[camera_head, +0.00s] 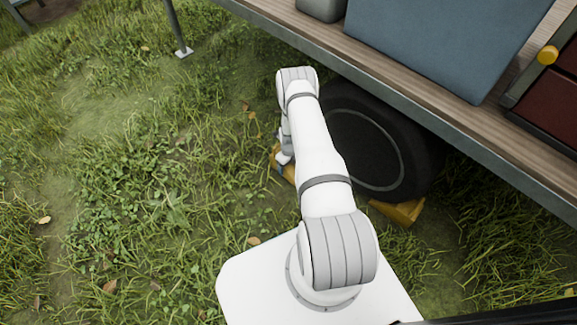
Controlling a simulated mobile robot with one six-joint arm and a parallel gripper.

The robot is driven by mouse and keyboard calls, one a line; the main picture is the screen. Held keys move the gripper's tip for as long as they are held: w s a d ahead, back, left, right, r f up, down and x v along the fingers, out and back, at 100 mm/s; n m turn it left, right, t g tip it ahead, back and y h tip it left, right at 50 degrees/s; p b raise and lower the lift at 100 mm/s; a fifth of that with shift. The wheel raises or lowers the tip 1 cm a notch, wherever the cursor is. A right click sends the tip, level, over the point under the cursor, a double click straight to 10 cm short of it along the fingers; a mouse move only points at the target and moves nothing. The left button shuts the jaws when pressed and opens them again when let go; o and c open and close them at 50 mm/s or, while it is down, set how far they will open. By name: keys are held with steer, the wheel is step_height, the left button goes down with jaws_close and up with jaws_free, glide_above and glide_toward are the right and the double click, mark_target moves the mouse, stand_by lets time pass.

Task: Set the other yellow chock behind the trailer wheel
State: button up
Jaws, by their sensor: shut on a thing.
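The trailer wheel (370,140) is black and stands on the grass under the trailer bed, partly hidden by my arm. One yellow chock (400,210) sits on the ground against the wheel's lower right side. The other yellow chock (276,157) is at the wheel's left side, low near the grass, mostly hidden behind my gripper and arm. My gripper (282,167) points down and is shut on this left chock. Whether that chock touches the ground or the wheel is hidden.
The trailer bed (440,85) overhangs the wheel, with a blue-grey box (440,40) and a dark red crate (550,100) on it. A support leg (178,28) stands at upper left. Open grass with scattered leaves lies to the left.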

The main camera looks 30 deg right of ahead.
steer(key=shift+w, duration=0.1)
steer(key=shift+f, duration=0.15)
steer(key=o, duration=1.3)
